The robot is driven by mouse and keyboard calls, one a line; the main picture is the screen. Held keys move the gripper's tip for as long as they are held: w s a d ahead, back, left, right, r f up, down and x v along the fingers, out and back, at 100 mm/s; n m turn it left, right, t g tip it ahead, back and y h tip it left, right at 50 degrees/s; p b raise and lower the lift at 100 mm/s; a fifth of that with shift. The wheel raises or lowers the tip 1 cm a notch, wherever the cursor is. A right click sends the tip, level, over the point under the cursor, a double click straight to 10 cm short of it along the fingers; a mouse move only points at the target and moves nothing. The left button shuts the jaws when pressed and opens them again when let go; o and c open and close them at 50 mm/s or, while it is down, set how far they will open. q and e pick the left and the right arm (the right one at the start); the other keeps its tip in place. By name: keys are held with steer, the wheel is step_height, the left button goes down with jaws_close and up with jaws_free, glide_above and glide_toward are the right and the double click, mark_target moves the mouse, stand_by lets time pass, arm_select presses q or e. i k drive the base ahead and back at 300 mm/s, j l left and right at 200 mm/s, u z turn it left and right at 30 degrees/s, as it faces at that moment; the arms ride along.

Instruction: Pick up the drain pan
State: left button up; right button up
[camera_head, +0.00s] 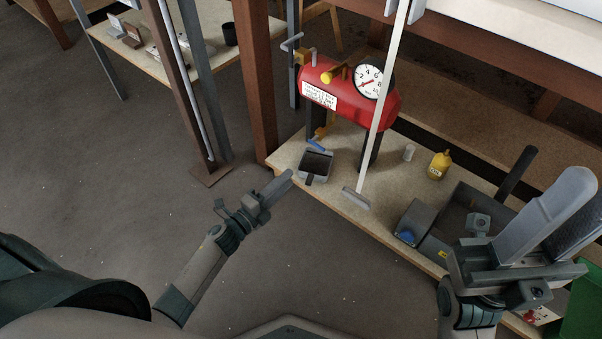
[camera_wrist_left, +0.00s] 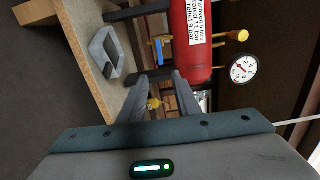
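The drain pan appears to be the small, square, grey, open tray with a dark inside (camera_head: 327,157). It sits on the bench near its front left edge, below the red tank. In the left wrist view it (camera_wrist_left: 97,43) lies at the upper left, with a dark piece at one side. My left gripper (camera_head: 287,181) is just short of the pan, off the bench edge, not touching it. In the left wrist view its two fingers (camera_wrist_left: 160,76) are apart with nothing between them. My right gripper (camera_head: 578,190) is at the right, fingers apart, seemingly empty.
A red tank (camera_head: 345,95) with a gauge (camera_head: 369,80) stands on legs on the bench (camera_head: 340,197). A pale upright post (camera_head: 385,100) with a grey foot stands right of the pan.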

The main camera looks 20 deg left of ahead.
mark_target(315, 164)
steer(key=i+j+z, duration=0.2)
steer(key=j, duration=0.3)
steer(key=j+z, duration=0.25)
steer(key=j, duration=0.2)
steer(key=i+j+z, duration=0.15)
steer(key=j, duration=0.2)
